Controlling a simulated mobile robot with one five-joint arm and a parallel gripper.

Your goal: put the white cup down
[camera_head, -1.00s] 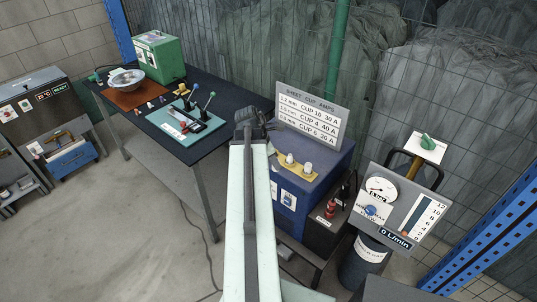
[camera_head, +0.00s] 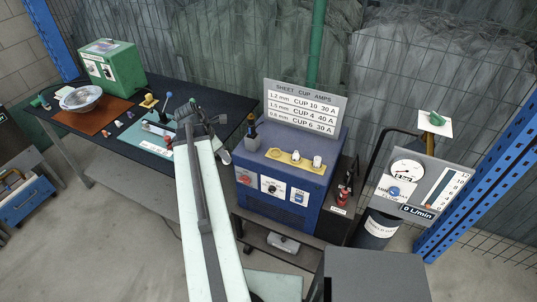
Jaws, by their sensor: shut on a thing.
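My gripper (camera_head: 197,117) is at the far end of my pale arm, over the near right part of the dark workbench, left of the blue machine. It is shut; the white cup in it is mostly hidden by the jaws and arm, so its tilt cannot be told. Two other small white cups (camera_head: 300,158) (camera_head: 317,162) stand on a yellow holder (camera_head: 284,158) on the blue machine (camera_head: 278,188). The left end of that holder shows an orange spot with no white cup on it.
A sign on cup sizes (camera_head: 300,108) stands behind the holder. A small grey stand with a dark tool (camera_head: 252,135) is at the machine's left. The workbench (camera_head: 135,100) holds a metal bowl (camera_head: 81,98), a green box (camera_head: 111,66) and a teal mat (camera_head: 150,139). A gauge panel (camera_head: 418,183) stands right.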

